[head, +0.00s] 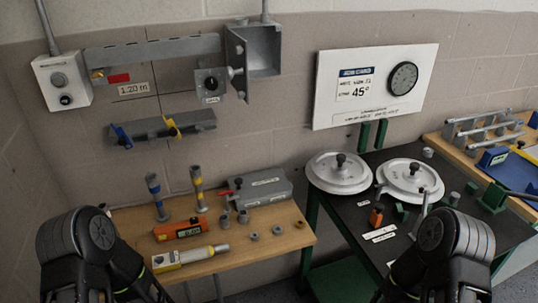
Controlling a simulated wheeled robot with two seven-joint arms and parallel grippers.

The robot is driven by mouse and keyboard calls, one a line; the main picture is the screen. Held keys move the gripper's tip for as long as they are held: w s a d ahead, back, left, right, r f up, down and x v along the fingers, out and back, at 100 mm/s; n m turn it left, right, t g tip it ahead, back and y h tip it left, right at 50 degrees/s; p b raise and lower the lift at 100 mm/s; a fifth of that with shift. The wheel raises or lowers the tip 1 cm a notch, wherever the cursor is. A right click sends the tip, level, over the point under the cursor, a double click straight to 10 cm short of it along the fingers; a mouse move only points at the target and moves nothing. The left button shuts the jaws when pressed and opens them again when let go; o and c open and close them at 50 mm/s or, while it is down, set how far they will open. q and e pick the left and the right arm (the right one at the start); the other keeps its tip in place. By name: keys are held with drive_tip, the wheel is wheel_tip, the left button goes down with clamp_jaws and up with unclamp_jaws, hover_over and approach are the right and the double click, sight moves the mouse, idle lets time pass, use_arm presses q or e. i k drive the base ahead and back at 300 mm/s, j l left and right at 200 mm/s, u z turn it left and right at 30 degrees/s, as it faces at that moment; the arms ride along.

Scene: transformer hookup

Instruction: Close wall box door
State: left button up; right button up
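The wall box (262,52) is a grey metal box on the back wall, left of the white sign. Its front is open and its bare grey inside shows. Its door (237,62) appears swung out at the box's left side, seen nearly edge-on, with a small knob on it. Dark parts of my two arms show at the lower left and lower right, far below the box. My gripper fingertips do not show.
A wooden bench (285,236) holds an orange meter (180,230), a yellow tool (190,257) and a grey case (262,188). A black table (350,215) with two white discs stands right. A grey rail (150,52) and a switch box (62,82) are left of the box.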

sight(238, 72)
drive_tip(key=l, duration=0.6)
drive_tip(key=i+l, duration=0.15)
drive_tip(key=l, duration=1.1)
drive_tip(key=u, duration=2.5)
drive_tip(key=l, duration=0.1)
